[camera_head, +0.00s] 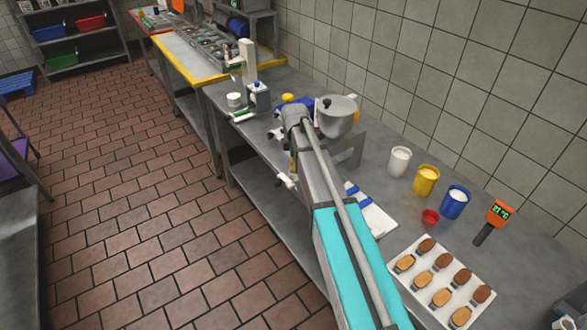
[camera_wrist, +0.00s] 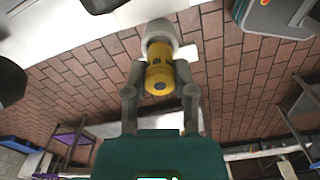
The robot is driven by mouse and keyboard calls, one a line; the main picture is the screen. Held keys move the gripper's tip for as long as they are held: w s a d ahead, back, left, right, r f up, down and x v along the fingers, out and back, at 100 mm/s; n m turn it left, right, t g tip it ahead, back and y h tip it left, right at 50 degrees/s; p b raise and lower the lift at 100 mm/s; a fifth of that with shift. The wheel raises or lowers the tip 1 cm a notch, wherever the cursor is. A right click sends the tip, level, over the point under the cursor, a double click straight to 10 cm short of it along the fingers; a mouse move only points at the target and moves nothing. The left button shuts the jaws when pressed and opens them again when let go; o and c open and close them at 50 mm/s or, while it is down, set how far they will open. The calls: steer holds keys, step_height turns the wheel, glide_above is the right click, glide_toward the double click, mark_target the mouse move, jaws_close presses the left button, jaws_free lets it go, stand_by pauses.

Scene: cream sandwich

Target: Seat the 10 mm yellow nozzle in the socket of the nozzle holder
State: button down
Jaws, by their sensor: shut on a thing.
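In the wrist view, the yellow nozzle (camera_wrist: 159,72) is between the two fingers of my gripper (camera_wrist: 160,88), which is shut on it. Dark marks show on its side, too small to read for sure. A pale grey-white round part (camera_wrist: 159,33) shows directly beyond the nozzle; I cannot tell whether it belongs to the nozzle or is separate. In the head view, my arm reaches along the steel table and hides the fingers and the nozzle. I cannot pick out the nozzle holder or its socket for sure in either view.
A grey metal hopper (camera_head: 337,114) stands right beside my arm's far end. Along the wall side are a white cup (camera_head: 399,162), a yellow cup (camera_head: 426,181) and a blue cup (camera_head: 455,203). A tray (camera_head: 408,287) of biscuits lies near. The tiled floor (camera_head: 150,190) left is clear.

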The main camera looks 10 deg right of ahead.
steer(key=shift+f+b, duration=0.75)
steer(key=shift+f, duration=0.35)
steer(key=shift+f, duration=0.1)
steer(key=shift+c, duration=2.2)
jaws_free()
step_height(320, 180, up, 12)
steer(key=p, duration=1.2)
steer(key=shift+s, duration=0.15)
